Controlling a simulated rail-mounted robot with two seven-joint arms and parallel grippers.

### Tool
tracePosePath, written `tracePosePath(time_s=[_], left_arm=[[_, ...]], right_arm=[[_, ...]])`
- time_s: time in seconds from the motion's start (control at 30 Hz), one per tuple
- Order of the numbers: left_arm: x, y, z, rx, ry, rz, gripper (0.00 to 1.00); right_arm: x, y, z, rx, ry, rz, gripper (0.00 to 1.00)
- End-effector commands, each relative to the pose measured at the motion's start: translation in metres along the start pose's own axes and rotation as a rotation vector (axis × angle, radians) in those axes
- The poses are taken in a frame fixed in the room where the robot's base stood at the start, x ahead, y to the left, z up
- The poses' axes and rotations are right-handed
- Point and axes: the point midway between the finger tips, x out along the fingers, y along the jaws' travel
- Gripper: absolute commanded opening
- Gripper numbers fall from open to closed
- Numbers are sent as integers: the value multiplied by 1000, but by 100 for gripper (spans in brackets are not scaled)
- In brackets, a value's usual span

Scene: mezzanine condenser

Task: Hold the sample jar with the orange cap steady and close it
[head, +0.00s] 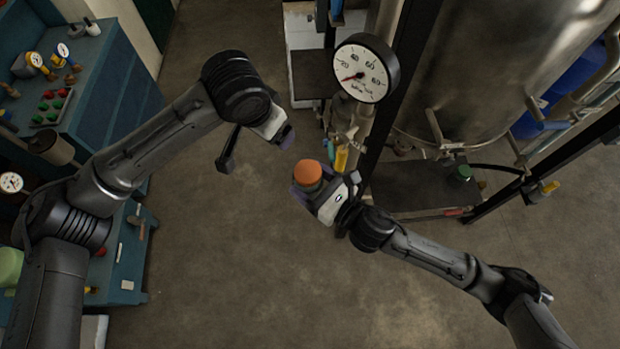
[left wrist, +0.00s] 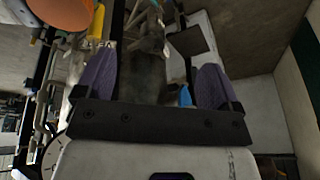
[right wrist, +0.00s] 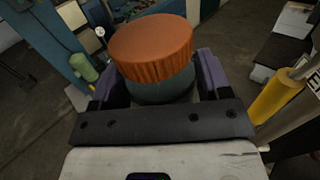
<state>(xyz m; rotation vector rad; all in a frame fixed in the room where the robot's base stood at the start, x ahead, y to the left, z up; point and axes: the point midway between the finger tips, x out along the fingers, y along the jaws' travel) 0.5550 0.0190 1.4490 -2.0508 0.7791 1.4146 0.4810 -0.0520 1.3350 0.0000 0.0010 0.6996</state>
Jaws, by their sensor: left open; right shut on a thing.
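The sample jar has an orange cap (head: 308,173) sitting on its top; the cap also shows large in the right wrist view (right wrist: 152,48). Below the cap, the dark jar body (right wrist: 163,90) sits between the purple fingers of my right gripper (head: 308,186), which is shut on it. The jar is held in the air above the floor. I cannot tell how tightly the cap sits. My left gripper (head: 285,136) is open and empty, up and left of the jar. Its two purple fingers stand apart in the left wrist view (left wrist: 158,80), with the orange cap (left wrist: 62,12) at the upper left corner, outside them.
A pressure gauge (head: 362,73) and a dark post (head: 405,75) stand behind the jar, beside a large steel tank (head: 480,70). A blue bench (head: 105,75) with gauges and a tray of coloured caps is at left. The floor (head: 240,260) in front is clear.

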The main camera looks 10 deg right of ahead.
Motion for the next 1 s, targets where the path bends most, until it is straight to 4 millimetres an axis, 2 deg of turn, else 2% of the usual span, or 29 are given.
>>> tracePosePath(time_s=[0.1, 0.4, 0.77, 1.0], left_arm=[[26, 9, 31, -12, -5, 75, 88], [73, 32, 103, -53, 16, 204, 88], [111, 80, 155, -141, 137, 242, 88], [128, 98, 204, -259, 177, 209, 88]], right_arm=[[0, 0, 1, -1, -1, 0, 4], [0, 0, 1, -1, -1, 0, 4], [0, 0, 1, -1, -1, 0, 4], [0, 0, 1, -1, -1, 0, 4]])
